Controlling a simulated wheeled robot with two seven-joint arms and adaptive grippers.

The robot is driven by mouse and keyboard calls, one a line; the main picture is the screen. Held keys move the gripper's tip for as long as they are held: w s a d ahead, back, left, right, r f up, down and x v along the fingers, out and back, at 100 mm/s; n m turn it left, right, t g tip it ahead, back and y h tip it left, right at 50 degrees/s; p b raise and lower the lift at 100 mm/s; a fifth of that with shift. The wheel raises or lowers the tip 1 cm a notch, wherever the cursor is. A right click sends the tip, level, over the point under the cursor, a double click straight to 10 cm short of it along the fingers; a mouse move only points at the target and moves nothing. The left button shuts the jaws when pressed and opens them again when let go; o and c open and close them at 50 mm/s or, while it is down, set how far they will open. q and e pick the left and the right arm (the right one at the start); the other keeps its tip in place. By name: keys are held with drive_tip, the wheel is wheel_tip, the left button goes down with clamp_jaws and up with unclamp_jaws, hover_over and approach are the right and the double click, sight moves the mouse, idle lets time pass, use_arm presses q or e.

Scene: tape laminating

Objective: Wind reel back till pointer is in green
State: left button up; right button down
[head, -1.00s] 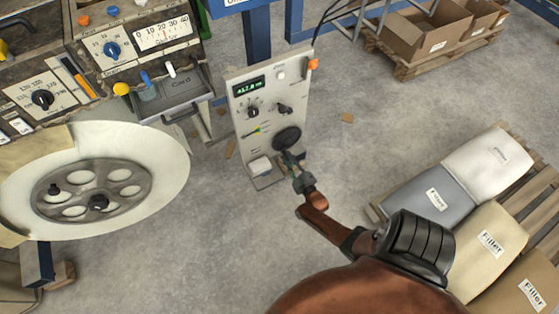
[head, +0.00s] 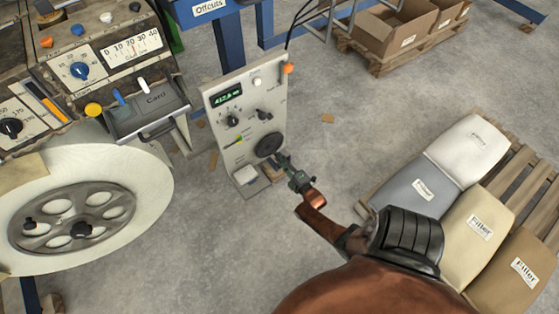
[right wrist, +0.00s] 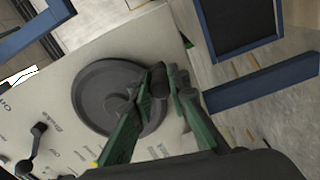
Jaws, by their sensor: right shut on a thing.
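A dark round handwheel (head: 268,145) sits low on a pale upright control panel (head: 214,113). It fills the middle of the right wrist view (right wrist: 95,88). My right gripper (head: 283,161) is at the wheel's lower right edge. In the right wrist view its green fingers (right wrist: 160,88) are closed around a dark knob at the wheel's rim. A large pale reel (head: 146,192) with a grey holed hub stands at the left. A small green and yellow mark (head: 233,140) shows on the panel, but I cannot make out a pointer there. My left gripper is out of view.
The panel has a lit green display (head: 228,98), black knobs and an orange button. A machine with a card drawer (head: 150,112) stands left of it. Filler sacks (head: 470,225) lie on a pallet at the right. The floor between is mostly clear.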

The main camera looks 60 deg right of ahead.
drive_tip(key=shift+s+d, duration=0.25)
drive_tip(key=shift+d, duration=0.05)
drive_tip(key=c, duration=2)
unclamp_jaws()
drive_tip(key=shift+c, duration=0.2)
drive_tip(key=shift+o, duration=1)
drive_tip(key=shift+w+a, duration=0.2)
drive_tip(key=shift+a, duration=0.05)
drive_tip(key=shift+a, duration=0.1)
drive_tip(key=v, duration=1.2)
